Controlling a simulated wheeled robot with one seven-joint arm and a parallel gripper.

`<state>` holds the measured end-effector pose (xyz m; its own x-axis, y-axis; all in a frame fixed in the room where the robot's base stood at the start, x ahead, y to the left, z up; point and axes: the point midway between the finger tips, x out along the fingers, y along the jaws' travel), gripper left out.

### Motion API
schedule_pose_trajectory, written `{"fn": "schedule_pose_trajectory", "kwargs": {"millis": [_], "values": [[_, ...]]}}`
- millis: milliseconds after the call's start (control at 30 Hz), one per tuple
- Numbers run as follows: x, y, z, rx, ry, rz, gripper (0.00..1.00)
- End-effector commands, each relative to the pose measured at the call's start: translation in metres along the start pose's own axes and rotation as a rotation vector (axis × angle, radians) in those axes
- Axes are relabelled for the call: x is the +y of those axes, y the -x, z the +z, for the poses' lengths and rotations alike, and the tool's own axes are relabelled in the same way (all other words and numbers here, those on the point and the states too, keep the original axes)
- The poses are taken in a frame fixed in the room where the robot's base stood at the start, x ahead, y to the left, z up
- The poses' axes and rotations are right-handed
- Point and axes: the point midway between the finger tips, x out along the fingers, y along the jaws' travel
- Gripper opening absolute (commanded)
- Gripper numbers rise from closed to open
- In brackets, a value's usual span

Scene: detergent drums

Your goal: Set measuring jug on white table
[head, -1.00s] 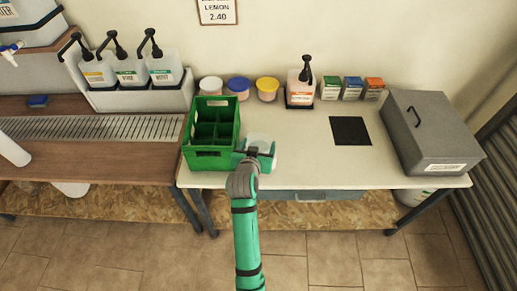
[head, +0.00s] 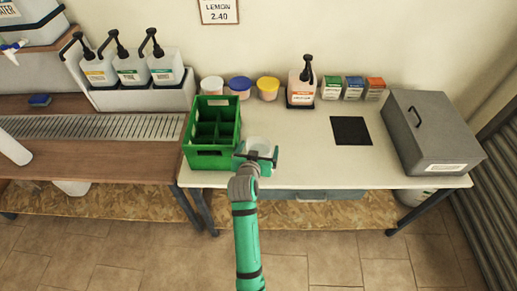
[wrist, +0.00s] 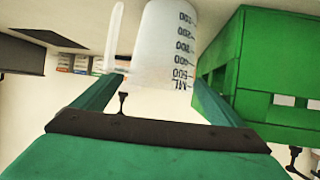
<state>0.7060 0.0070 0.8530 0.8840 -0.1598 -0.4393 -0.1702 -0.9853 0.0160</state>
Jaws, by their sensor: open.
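The measuring jug (head: 257,143) is a translucent white cup at the front of the white table (head: 310,165), just right of the green crate. In the wrist view the jug (wrist: 168,45) appears upside down, with black scale marks and a handle on its left. My gripper (head: 259,158) is at the jug's near side. In the wrist view my gripper (wrist: 160,80) is open, its fingertips spread to either side of the jug's rim end. The jug's base is cut off by the frame, so its contact with the table is not clear.
The green divided crate (head: 210,160) stands close to the left. Tubs (head: 238,87), a pump bottle (head: 301,88) and small boxes (head: 353,88) line the back. A black mat (head: 350,131) and grey case (head: 430,130) are to the right. The table's middle is clear.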

Motion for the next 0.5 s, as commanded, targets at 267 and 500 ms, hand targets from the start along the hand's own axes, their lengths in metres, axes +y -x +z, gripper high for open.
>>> {"fn": "schedule_pose_trajectory", "kwargs": {"millis": [267, 500], "values": [[0.001, 0.037, -0.001, 0.002, -0.001, 0.000, 0.91], [0.000, 0.086, -0.001, 0.002, 0.000, -0.001, 0.91]]}}
